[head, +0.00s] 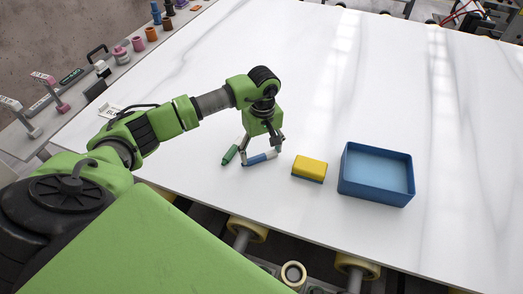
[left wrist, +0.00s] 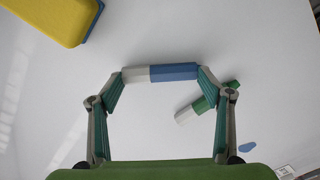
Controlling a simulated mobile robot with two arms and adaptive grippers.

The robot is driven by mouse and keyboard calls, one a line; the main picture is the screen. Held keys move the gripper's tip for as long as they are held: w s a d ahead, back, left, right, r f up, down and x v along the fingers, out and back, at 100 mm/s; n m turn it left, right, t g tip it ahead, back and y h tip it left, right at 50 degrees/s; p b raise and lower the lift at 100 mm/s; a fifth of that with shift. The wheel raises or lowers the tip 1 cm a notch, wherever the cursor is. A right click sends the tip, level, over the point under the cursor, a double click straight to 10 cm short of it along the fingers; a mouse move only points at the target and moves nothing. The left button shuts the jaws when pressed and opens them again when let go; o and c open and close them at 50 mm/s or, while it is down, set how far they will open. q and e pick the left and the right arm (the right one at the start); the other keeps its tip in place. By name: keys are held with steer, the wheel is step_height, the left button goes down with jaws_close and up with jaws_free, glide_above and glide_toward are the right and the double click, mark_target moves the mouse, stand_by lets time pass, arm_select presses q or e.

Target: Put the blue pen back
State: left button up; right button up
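The blue pen (left wrist: 174,72) has a blue part and a whitish part. In the head view the blue pen (head: 256,160) lies on the white slab beneath my left gripper (head: 262,155). My left gripper (left wrist: 161,75) has its fingers wide apart, one near each end of the pen, so the pen runs lengthwise from fingertip to fingertip. Whether the tips touch the pen ends is unclear. A green pen (head: 230,155) lies beside the left finger in the head view; a finger partly covers the green pen (left wrist: 190,112) in the wrist view. My right gripper is in neither view.
A yellow sponge-like block with a blue base (head: 310,166) lies just right of the pen. A blue open tray (head: 348,185) stands farther right and looks empty. Several small coloured items stand along the ledge at upper left. The slab beyond is clear.

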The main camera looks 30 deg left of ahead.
mark_target(262, 155)
arm_select(q)
steer(key=o, duration=0.4)
steer(key=shift+r+p, duration=0.25)
steer(key=shift+p, duration=0.1)
steer(key=shift+w+r+b, duration=0.1)
steer(key=shift+r+b, duration=0.2)
steer(key=shift+r, duration=0.1)
step_height(262, 155, up, 11)
steer(key=b, duration=0.2)
steer(key=shift+r, duration=0.1)
